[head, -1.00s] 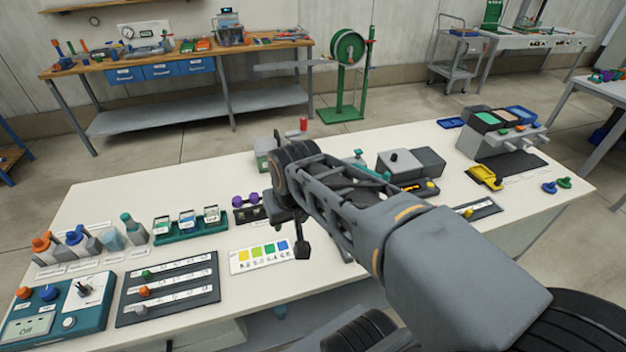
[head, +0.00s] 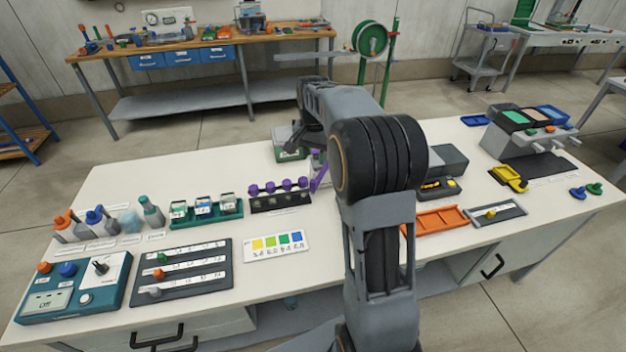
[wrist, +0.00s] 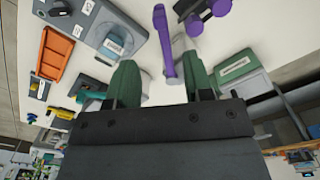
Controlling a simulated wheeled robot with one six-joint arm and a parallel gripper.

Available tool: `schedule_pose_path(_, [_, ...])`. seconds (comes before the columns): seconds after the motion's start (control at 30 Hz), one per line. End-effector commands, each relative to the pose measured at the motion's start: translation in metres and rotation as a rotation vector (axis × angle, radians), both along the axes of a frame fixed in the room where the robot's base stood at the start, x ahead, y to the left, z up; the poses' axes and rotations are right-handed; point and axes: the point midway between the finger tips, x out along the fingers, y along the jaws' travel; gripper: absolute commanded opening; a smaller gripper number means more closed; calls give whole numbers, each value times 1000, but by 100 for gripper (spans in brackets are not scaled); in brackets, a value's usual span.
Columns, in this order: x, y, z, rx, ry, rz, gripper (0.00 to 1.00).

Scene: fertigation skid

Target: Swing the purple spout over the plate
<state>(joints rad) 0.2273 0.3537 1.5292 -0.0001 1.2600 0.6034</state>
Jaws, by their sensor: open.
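The purple spout (wrist: 168,50) shows in the wrist view as a long purple bar running between the two green fingers of my gripper (wrist: 161,76). The jaws are open, one finger on each side of the bar, and I see no clear contact. In the head view a short stretch of the purple spout (head: 318,178) shows just left of my arm, which hides the rest. A grey plate-like base (wrist: 92,26) with a blue labelled jar (wrist: 118,42) lies left of the spout in the wrist view. I cannot tell whether it is the plate.
A green-and-grey box (wrist: 240,76) is right of my gripper in the wrist view. A rack with purple knobs (head: 280,196) stands left of the spout. An orange tray (head: 437,219) is right of my arm. The white table (head: 120,190) has free room at the back left.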

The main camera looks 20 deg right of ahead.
Motion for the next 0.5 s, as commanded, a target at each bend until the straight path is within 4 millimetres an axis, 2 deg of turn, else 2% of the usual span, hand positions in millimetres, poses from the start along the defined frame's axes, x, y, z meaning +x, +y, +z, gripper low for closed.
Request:
schedule_pose_path(0.03, [-1, 1, -11, 1, 3, 1, 47])
schedule_pose_path(0.2, [-1, 1, -43, 1, 2, 3, 47])
schedule_pose_path(0.5, [0, 1, -82, 0, 1, 3, 47])
